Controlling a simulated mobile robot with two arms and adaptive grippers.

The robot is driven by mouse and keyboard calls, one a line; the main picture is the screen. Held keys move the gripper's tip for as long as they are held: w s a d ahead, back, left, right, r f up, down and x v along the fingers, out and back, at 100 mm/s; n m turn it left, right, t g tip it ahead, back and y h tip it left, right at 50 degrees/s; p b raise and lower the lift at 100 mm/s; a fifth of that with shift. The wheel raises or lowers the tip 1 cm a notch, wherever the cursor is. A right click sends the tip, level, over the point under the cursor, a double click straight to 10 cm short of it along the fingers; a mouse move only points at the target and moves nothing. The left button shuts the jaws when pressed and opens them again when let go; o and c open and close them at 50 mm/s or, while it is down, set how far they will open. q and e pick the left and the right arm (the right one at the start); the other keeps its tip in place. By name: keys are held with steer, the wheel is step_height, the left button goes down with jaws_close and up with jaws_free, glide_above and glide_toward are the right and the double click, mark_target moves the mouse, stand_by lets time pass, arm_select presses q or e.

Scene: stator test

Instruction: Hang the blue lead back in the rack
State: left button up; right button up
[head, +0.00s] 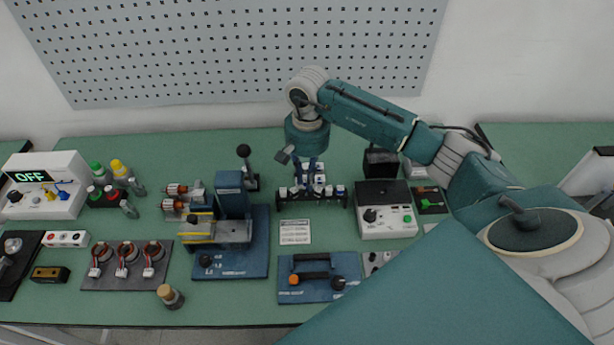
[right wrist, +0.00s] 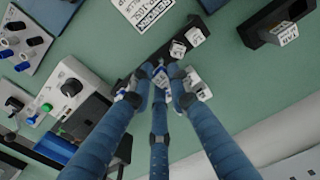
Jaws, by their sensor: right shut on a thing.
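The black rack (head: 283,201) stands near the middle of the bench, with several white-and-blue lead ends along it. It also shows in the right wrist view (right wrist: 187,27), running diagonally, with white lead ends on it. My right gripper (head: 311,184) points down right over the rack. In the right wrist view its fingers (right wrist: 161,84) close on a small white-and-blue piece, the blue lead (right wrist: 161,76). The lead is at the rack, mostly hidden by the fingers; I cannot tell whether it sits in a slot. My left gripper is out of view.
A blue press fixture (head: 232,230) with a lever stands left of the rack. A grey tester box (head: 387,222) is close on the right. A blue plate with black handles (head: 318,289) lies in front. A white label card (head: 295,232) lies flat between.

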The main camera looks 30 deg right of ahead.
steer(key=shift+f, duration=0.1)
steer(key=shift+f+b, duration=0.95)
steer(key=shift+b, duration=0.1)
